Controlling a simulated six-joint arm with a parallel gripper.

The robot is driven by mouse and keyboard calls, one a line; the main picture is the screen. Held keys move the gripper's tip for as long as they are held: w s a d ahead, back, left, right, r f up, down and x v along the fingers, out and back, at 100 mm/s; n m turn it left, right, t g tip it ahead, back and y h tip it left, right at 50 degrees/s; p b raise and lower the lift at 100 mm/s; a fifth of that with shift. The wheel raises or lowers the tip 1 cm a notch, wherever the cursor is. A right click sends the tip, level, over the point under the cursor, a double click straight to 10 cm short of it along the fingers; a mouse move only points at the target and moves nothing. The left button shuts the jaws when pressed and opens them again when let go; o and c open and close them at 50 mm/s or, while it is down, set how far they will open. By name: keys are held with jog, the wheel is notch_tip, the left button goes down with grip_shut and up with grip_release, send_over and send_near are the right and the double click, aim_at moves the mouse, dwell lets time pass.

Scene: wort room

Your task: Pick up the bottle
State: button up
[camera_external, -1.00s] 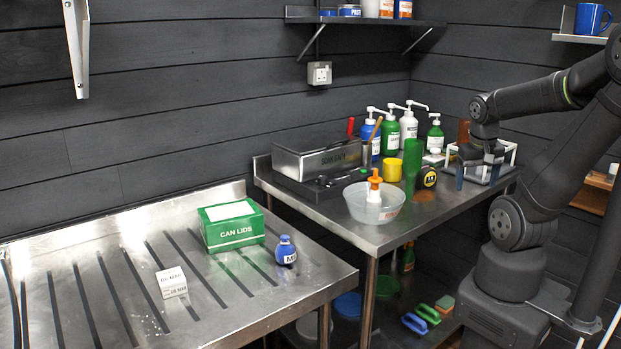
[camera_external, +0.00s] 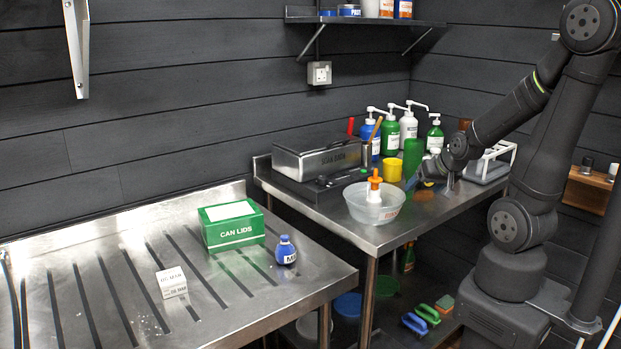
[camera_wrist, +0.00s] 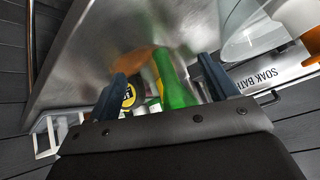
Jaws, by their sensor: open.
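A tall green bottle (camera_external: 413,155) stands on the right steel table, beside the yellow cup. In the wrist view the bottle (camera_wrist: 172,82) shows between my two dark fingers, closer to the right one. My gripper (camera_external: 427,172) is open, low over the table just right of the bottle. In the wrist view my gripper (camera_wrist: 161,68) shows its fingers spread. No contact with the bottle is visible, and I cannot tell whether the fingertips reach around it.
The yellow cup (camera_external: 392,170) and a clear bowl (camera_external: 374,204) with an orange-topped item stand left of the bottle. Several pump bottles (camera_external: 390,134) stand behind. A round yellow-black item (camera_wrist: 129,97) lies near my left finger. A white rack (camera_external: 492,160) is at right.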

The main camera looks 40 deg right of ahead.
aim_at(415, 166)
jog(key=shift+w+a+r+t+h, duration=0.15)
jog(key=shift+w+t, duration=0.1)
jog(key=shift+t, duration=0.3)
jog(key=shift+w+a+r+t+h, duration=0.15)
jog(key=shift+w+t, duration=0.1)
jog(key=shift+t, duration=0.3)
jog(key=shift+w+d+r+t+h, duration=0.3)
jog(key=shift+r+t+h, duration=0.25)
jog(key=shift+t, duration=0.25)
jog(key=shift+w+a+t+h, duration=0.1)
jog(key=shift+w+t+h, duration=0.55)
jog(key=shift+w, duration=0.1)
jog(key=shift+w+r+m+h, duration=0.2)
jog(key=shift+m+h, duration=0.1)
jog(key=shift+h, duration=0.1)
jog(key=shift+r+t+h, duration=0.25)
jog(key=shift+t+h, duration=0.3)
jog(key=shift+h, duration=0.15)
jog(key=shift+s+r+t+h, duration=0.3)
jog(key=shift+r+t+h, duration=0.5)
jog(key=shift+h, duration=0.3)
jog(key=shift+x, duration=3.7)
